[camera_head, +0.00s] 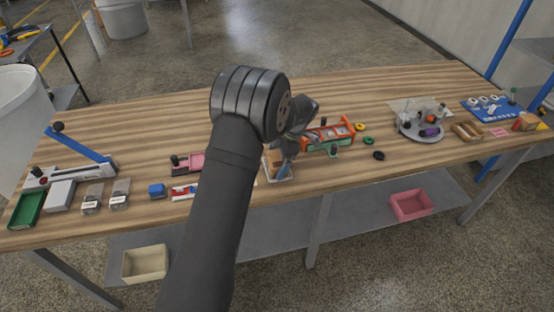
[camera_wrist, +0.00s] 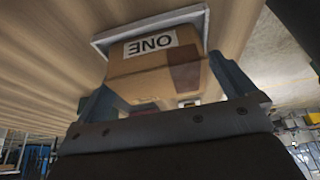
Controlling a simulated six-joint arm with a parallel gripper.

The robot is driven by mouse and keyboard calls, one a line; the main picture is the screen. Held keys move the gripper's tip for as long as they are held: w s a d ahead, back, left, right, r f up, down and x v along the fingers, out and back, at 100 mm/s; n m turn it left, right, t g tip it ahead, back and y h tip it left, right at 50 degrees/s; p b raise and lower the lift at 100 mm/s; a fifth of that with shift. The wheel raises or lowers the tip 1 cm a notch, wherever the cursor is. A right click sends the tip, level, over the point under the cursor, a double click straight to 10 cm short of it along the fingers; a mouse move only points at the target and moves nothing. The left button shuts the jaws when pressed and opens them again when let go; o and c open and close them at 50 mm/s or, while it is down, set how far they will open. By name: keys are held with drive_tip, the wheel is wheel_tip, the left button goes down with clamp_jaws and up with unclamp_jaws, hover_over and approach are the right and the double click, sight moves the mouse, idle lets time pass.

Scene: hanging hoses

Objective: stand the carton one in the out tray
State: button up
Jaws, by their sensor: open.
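The carton (camera_wrist: 150,75) is a brown cardboard box with a white label reading ONE, upside down in the wrist view. It appears to be in a shallow white tray (camera_wrist: 148,22); its lower edge against the tray floor is hidden. My gripper (camera_wrist: 163,92) is open, with one blue-grey finger on each side of the carton. I cannot tell whether either finger touches it. In the head view the carton (camera_head: 273,158) shows partly beside my gripper (camera_head: 284,163), over the white tray (camera_head: 290,179). No word on the tray is legible.
An orange-and-green rack (camera_head: 328,136) stands close to the right of my gripper. A pink item (camera_head: 190,161) and a blue block (camera_head: 156,190) lie to the left. A round grey turntable (camera_head: 424,129) is farther right. The wood bench behind is mostly bare.

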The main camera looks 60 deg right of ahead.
sight(277, 158)
drive_tip(key=v, duration=1.2)
drive_tip(key=shift+r, duration=0.1)
drive_tip(key=x, duration=1.2)
wheel_tip(277, 158, up, 2)
drive_tip(key=shift+r, duration=0.95)
